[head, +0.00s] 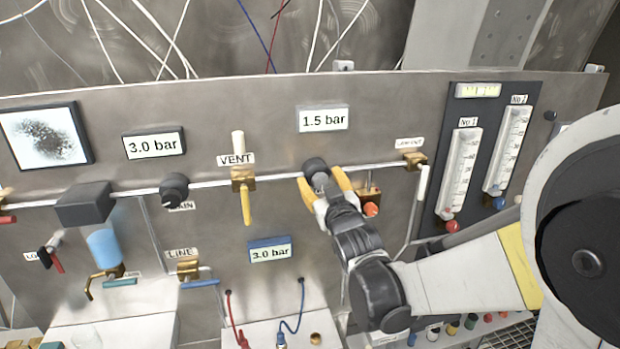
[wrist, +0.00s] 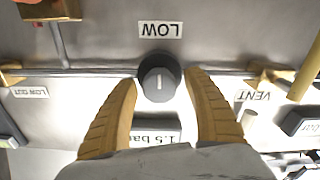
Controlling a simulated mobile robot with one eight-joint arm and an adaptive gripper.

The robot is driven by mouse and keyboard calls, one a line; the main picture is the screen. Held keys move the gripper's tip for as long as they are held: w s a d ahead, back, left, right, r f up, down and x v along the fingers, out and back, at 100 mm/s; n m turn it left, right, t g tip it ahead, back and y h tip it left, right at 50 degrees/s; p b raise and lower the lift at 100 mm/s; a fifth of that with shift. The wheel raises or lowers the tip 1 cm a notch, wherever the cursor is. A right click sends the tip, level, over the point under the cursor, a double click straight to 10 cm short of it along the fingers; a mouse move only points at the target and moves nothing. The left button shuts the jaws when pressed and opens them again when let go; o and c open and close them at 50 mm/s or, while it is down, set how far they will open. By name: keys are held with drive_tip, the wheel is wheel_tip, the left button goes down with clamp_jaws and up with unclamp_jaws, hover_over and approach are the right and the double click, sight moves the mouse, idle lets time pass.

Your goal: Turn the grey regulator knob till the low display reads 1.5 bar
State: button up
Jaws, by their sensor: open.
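The dark grey regulator knob (head: 314,164) sits on the steel panel under the low display (head: 323,118), which reads 1.5 bar. In the wrist view the fingertips of my gripper (wrist: 161,76) show small gaps to the knob on both sides.
A yellow-handled VENT valve (head: 243,180) is left of the knob. A second dark knob (head: 174,189) sits further left below a display (head: 153,146) reading 3.0 bar. A blue-framed display (head: 270,250) below also reads 3.0 bar. Flow tubes (head: 460,168) stand right.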

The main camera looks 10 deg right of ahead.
drive_tip(key=c, duration=1.2)
drive_tip(key=shift+n, duration=0.3)
drive_tip(key=o, duration=1.2)
drive_tip(key=s, duration=1.2)
drive_tip(key=shift+f+b, duration=0.1)
drive_tip(key=shift+b, duration=0.2)
